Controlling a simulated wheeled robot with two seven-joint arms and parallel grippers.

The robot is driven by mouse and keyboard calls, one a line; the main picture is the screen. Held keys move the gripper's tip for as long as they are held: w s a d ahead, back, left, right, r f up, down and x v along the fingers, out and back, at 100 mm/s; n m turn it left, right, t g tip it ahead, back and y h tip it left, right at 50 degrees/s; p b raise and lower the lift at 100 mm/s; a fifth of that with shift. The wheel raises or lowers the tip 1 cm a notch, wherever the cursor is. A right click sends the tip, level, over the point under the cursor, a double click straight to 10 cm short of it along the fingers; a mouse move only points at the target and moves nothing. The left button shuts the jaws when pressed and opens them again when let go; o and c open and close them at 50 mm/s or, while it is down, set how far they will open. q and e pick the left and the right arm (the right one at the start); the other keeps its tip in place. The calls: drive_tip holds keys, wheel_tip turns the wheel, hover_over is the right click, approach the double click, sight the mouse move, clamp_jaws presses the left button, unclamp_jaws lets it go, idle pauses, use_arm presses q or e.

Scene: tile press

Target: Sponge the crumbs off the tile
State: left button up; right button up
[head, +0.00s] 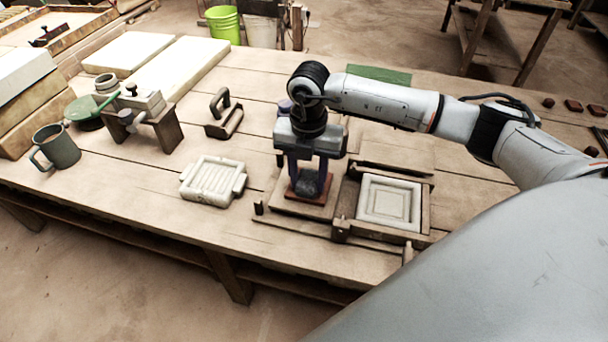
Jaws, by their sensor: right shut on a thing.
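My right gripper (309,190) points straight down, its fingers on either side of a small grey lump, which looks like the sponge (307,184). It is shut on this sponge. The sponge is right over a reddish-brown square tile (320,199), low on it; I cannot tell whether it touches. The tile lies on a wooden board (285,203) left of the press frame. The gripper and sponge cover much of the tile, and crumbs are too small to make out. My left gripper is not in view.
The wooden press frame (426,208) holds a white square mould (390,201). A ribbed white mould (212,181) lies to the left. A handled tool (224,114), a clamp-like stand (150,120) and a mug (57,148) stand further left. The front left tabletop is clear.

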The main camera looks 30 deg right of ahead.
sight(315, 171)
drive_tip(key=shift+s+d, duration=0.35)
drive_tip(key=shift+d, duration=0.2)
drive_tip(key=shift+w+d+b, duration=0.35)
drive_tip(key=shift+w+d, duration=0.5)
drive_tip(key=shift+w, duration=0.1)
drive_tip(key=shift+s+a+f, duration=0.1)
drive_tip(key=shift+a, duration=1)
drive_tip(key=shift+p, duration=0.3)
wheel_tip(315, 171, up, 6)
drive_tip(key=p, duration=0.4)
drive_tip(key=shift+r+p, duration=0.6)
drive_tip(key=shift+r, duration=0.45)
